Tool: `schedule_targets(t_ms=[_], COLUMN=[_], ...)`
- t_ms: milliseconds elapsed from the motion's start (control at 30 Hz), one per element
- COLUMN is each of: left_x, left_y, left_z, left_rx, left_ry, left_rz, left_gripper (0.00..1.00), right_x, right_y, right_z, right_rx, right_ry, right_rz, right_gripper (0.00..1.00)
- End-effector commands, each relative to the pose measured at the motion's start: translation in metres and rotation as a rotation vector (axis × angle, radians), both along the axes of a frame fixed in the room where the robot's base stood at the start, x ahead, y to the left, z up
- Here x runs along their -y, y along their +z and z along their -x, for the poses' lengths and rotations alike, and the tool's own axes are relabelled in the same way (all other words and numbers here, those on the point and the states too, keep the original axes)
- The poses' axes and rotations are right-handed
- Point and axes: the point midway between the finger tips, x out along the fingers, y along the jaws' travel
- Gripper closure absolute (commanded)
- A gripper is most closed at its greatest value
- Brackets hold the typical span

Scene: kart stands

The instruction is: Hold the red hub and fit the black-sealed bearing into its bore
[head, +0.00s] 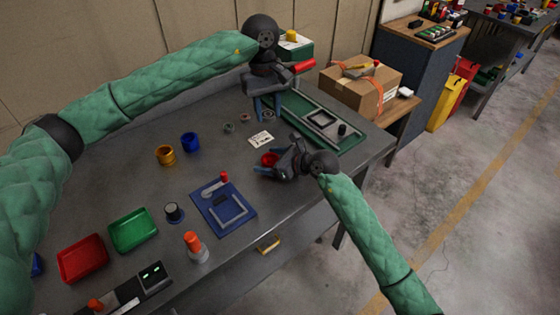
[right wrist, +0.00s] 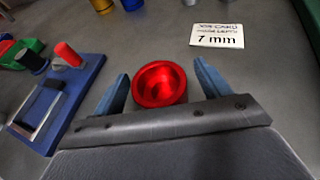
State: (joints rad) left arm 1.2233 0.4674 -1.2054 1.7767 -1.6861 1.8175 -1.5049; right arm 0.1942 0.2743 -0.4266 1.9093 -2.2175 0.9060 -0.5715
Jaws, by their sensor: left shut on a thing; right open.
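The red hub (head: 269,159) stands on the grey table, left of my right gripper's wrist. In the right wrist view the red hub (right wrist: 159,84) sits bore up between my right gripper's (right wrist: 160,85) two blue fingers. The fingers stand apart on either side, with gaps; the gripper is open. My left gripper (head: 267,112) points down near the table's back edge, shut on what looks like a small ring-shaped bearing (head: 268,115). Its seal colour is too small to tell. Two small rings (head: 229,128) (head: 245,117) lie on the table to the left of it.
A job card (right wrist: 217,35) reading 7 mm lies behind the hub. Gold (head: 166,156) and blue (head: 190,142) cups stand left. A blue fixture board (head: 235,222) lies in front. A green tray (head: 350,140) lies right of my left gripper. Red (head: 82,259) and green (head: 133,230) bins stand front left.

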Motion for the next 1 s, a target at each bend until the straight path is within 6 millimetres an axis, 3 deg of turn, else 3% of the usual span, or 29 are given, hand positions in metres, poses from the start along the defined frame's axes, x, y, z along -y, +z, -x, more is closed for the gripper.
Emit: schedule_targets(t_ms=[200,500,800,1000], left_x=[0.0,0.0001,0.0,0.0001], left_y=[0.0002,0.0002,0.0002,0.0002], left_z=[0.0,-0.0001,0.0,-0.0001], left_rx=[0.0,0.0,0.0,0.0], left_ry=[0.0,0.0,0.0,0.0], left_rz=[0.0,0.0,0.0,0.0], left_gripper=[0.89,0.89,0.89,0.89], right_x=[-0.011,-0.0123,-0.0122,-0.0122], right_y=[-0.0055,-0.0061,-0.0059,-0.0059], right_z=[-0.0068,-0.0074,-0.0074,-0.0074], right_rx=[-0.001,0.0,0.0,0.0], right_ry=[0.0,0.0,0.0,0.0], right_rz=[0.001,0.0,0.0,0.0], right_gripper=[0.24,0.24,0.81,0.82])
